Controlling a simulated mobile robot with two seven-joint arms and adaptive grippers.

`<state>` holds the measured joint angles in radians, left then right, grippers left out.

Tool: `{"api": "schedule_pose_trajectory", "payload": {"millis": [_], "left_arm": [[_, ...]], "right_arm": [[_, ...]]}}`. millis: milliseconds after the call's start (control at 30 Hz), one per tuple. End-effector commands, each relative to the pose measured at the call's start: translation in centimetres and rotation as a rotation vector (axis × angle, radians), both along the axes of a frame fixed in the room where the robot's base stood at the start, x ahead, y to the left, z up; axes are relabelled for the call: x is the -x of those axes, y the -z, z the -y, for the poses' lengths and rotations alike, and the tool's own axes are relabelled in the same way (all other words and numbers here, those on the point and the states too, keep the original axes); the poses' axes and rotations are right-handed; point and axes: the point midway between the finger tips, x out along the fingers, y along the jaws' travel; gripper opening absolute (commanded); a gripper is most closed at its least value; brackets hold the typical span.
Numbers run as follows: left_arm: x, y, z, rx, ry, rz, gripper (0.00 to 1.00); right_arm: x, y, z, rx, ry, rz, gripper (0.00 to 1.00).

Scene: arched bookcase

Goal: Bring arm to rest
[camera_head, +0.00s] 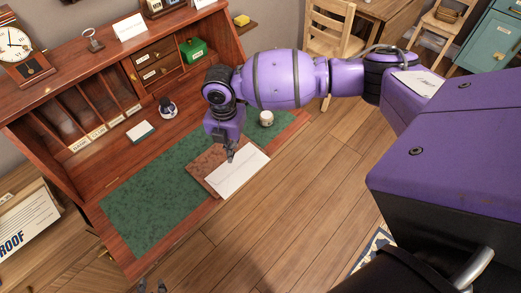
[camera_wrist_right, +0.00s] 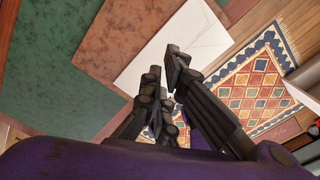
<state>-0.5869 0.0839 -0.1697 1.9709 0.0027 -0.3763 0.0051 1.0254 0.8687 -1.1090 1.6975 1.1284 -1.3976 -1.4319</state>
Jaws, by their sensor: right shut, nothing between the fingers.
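My right arm reaches left across the head view from the purple body. Its gripper (camera_head: 230,156) hangs downward over the desk's front, above a white envelope (camera_head: 239,171) and a brown folder or pad (camera_head: 206,164). In the right wrist view my right gripper (camera_wrist_right: 164,70) is shut and empty, with the envelope (camera_wrist_right: 176,48) behind its fingertips. Whether the tips touch the envelope is unclear. Two dark fingertips of my left gripper (camera_head: 152,287) show apart at the bottom edge of the head view; the rest is out of frame.
The wooden desk holds a green mat (camera_head: 140,208), a white-and-dark round pot (camera_head: 266,118), a stamp-like item (camera_head: 167,107), a small box (camera_head: 140,132) and a green box (camera_head: 193,50). Pigeonholes and a clock (camera_head: 18,45) stand behind. Wooden floor (camera_head: 310,190) is clear right of the desk.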

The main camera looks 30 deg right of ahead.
Motion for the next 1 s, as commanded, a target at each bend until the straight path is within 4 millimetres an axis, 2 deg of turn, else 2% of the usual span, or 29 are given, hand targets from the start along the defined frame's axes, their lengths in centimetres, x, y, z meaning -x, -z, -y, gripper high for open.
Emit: {"api": "schedule_pose_trajectory", "payload": {"millis": [67, 533, 633, 767, 1000], "left_arm": [[-0.2, -0.3, 0.0, 0.0, 0.0, 0.006, 0.21], [-0.1, -0.2, 0.0, 0.0, 0.0, 0.004, 0.21], [-0.1, -0.2, 0.0, 0.0, 0.0, 0.004, 0.21], [-0.1, -0.2, 0.0, 0.0, 0.0, 0.003, 0.21], [-0.1, -0.2, 0.0, 0.001, -0.001, 0.003, 0.21]], "right_arm": [[-0.2, -0.5, -0.1, 0.0, -0.001, 0.004, 0.0], [-0.1, -0.3, -0.1, 0.0, -0.001, 0.001, 0.0], [0.4, 0.1, -0.4, -0.006, 0.005, -0.003, 0.0], [2.7, 1.7, -2.1, -0.038, 0.044, -0.016, 0.0], [9.2, 4.8, -7.2, -0.155, 0.24, -0.038, 0.0]]}}
